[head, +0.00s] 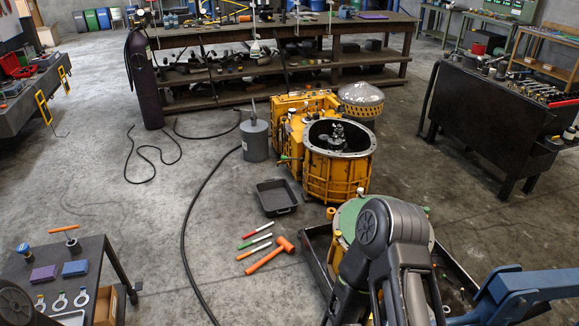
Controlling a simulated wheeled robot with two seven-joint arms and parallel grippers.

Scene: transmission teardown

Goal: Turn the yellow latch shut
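I cannot make out a yellow latch for certain. Two yellow rectangular frames, one nearer (43,107) and one farther (63,76), stand at the side of the dark bench on the left; I cannot tell whether either is a latch. The yellow transmission housing (337,172) stands open-topped on the floor in the middle. A dark grey arm link of mine rises at the bottom right of centre, in front of a green-topped yellow part (348,215) in a black tray. A dark piece of mine shows at the bottom left corner. Neither gripper's fingers show.
An orange mallet (270,255) and several coloured sticks lie on the floor beside a black pan (276,197). A grey can (255,138), a gas cylinder (143,75) and hoses stand or lie behind. A blue beam (525,290) is at lower right. Floor at left centre is mostly clear.

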